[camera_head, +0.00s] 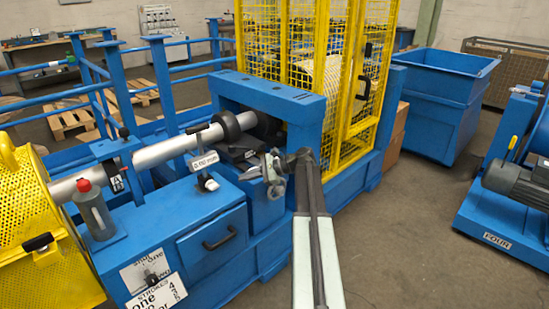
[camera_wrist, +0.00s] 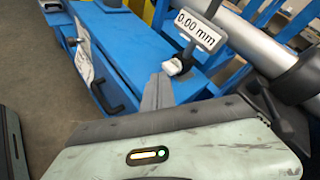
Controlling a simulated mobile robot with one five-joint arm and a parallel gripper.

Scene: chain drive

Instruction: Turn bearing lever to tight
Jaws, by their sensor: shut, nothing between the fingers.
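A steel shaft (camera_head: 155,155) runs through a blue bearing block (camera_head: 108,150) marked A. A small lever with a dark knob (camera_head: 124,132) stands up at that block; I cannot tell its setting. No lever can be made out clearly there. In the wrist view a grey fingertip (camera_wrist: 157,92) shows beside the gauge sign (camera_wrist: 197,32), which reads 0.00 mm.
A gauge stand (camera_head: 205,180) rises from the blue bench (camera_head: 165,225), near my gripper's left. A red-capped grey cylinder (camera_head: 93,210) stands farther left. The yellow mesh cage (camera_head: 300,50) is behind the frame. Open floor (camera_head: 410,220) lies to the right, before a blue bin (camera_head: 445,85).

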